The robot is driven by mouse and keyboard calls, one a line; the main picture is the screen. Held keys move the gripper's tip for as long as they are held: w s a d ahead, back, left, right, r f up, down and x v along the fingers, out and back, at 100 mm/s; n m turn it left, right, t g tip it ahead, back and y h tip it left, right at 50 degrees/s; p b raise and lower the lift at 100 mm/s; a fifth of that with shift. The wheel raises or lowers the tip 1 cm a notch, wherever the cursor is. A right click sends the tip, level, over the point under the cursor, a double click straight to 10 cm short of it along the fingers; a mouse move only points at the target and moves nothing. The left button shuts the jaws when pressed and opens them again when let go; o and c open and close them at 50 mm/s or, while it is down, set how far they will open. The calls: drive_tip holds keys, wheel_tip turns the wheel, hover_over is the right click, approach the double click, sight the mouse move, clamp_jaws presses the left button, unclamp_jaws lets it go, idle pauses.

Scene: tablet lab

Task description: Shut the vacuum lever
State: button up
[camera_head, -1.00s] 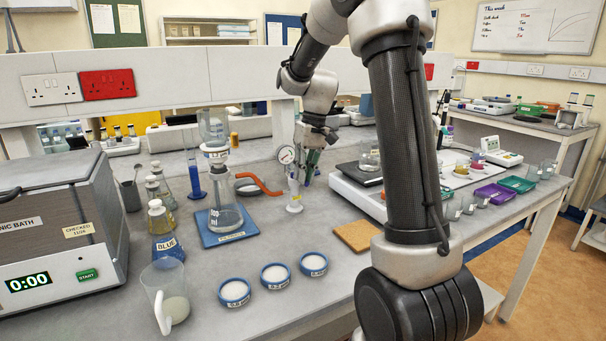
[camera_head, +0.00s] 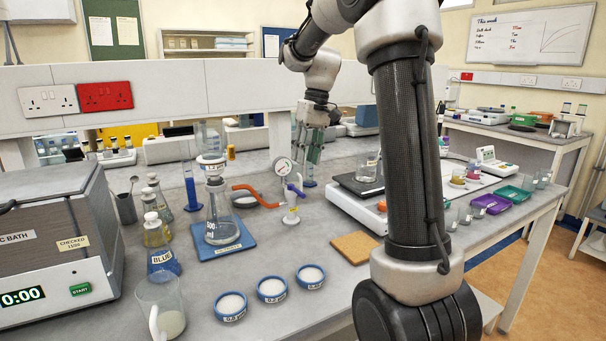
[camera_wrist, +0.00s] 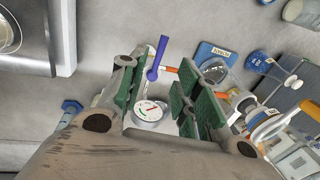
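The vacuum lever is a purple handle (camera_head: 295,190) on a small white stand (camera_head: 291,214), beside a round dial gauge (camera_head: 283,167). In the wrist view the purple lever (camera_wrist: 155,60) points away, upward in the picture, and stands at a steep angle to the orange hose (camera_wrist: 168,70). My gripper (camera_head: 308,160) is just behind and above the lever in the head view. In the wrist view my gripper (camera_wrist: 165,80) has its green-padded fingers wide apart, with the lever and gauge (camera_wrist: 149,111) seen between them. Nothing is held; contact with the lever is not visible.
The orange hose (camera_head: 258,188) leads left toward a glass filter flask (camera_head: 219,215) on a blue mat (camera_head: 222,250). Several blue-rimmed dishes (camera_head: 271,290) and a cork mat (camera_head: 354,249) lie in front. A balance (camera_head: 357,205) is to the right.

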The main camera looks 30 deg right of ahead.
drive_tip(key=shift+d+r, duration=0.15)
drive_tip(key=shift+r, duration=0.6)
drive_tip(key=shift+d+r, duration=0.15)
drive_tip(key=shift+r, duration=0.6)
drive_tip(key=s+a+f+t+h, duration=0.1)
drive_tip(key=s+a+f+t, duration=0.1)
drive_tip(key=s, duration=1.1)
drive_tip(key=s+a+f+t+h, duration=0.1)
drive_tip(key=s+a+f+t, duration=0.1)
drive_tip(key=s, duration=1.2)
drive_tip(key=shift+f, duration=0.2)
